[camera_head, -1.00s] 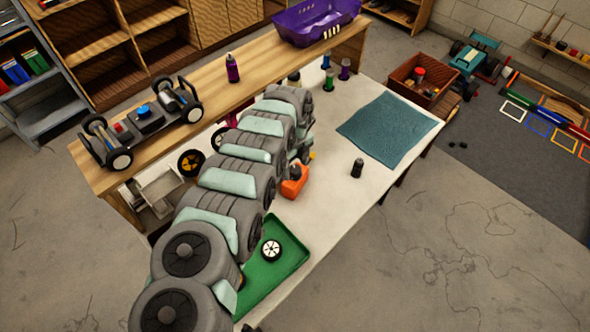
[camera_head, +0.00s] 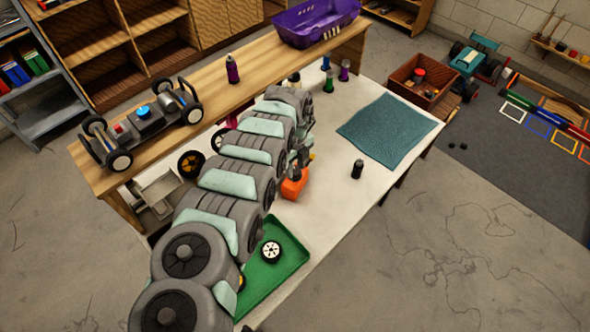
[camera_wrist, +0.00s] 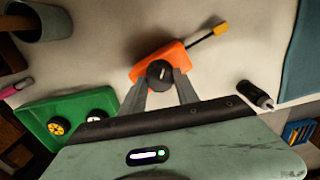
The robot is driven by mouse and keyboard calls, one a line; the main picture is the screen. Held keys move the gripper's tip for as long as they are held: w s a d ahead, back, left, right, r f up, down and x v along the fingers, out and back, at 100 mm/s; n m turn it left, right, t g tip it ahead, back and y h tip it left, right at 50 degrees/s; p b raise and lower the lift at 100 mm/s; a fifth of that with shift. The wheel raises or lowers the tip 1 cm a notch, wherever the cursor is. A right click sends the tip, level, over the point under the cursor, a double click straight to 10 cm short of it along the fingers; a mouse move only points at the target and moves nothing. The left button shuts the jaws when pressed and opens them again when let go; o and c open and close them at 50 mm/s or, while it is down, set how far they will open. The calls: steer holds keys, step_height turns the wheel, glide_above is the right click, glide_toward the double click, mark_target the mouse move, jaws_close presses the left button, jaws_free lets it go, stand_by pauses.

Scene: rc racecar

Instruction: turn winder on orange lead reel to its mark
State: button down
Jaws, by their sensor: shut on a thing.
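The orange lead reel (camera_head: 293,187) stands on the white table beside my arm, and it also shows in the wrist view (camera_wrist: 146,69). Its dark round winder (camera_wrist: 160,73) sits on the reel's near face, with a pale line across it. My gripper (camera_wrist: 161,82) has its two grey fingers closed on either side of the winder. In the head view my arm hides most of the gripper and part of the reel. A dark lead with a yellow end (camera_wrist: 220,29) runs out from the reel. I cannot make out the mark on the reel.
A green tray (camera_head: 291,262) with wheels lies at the near end of the table. Several small bottles stand behind. The table between reel and bottle is clear.

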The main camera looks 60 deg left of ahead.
stand_by(0.3)
steer(key=shift+d+r+n+p, duration=0.1)
steer(key=shift+n+p, duration=0.25)
steer(key=shift+n, duration=1.35)
steer(key=shift+p, duration=0.3)
steer(key=shift+n, duration=0.5)
steer(key=shift+n+p, duration=0.3)
steer(key=shift+n, duration=0.9)
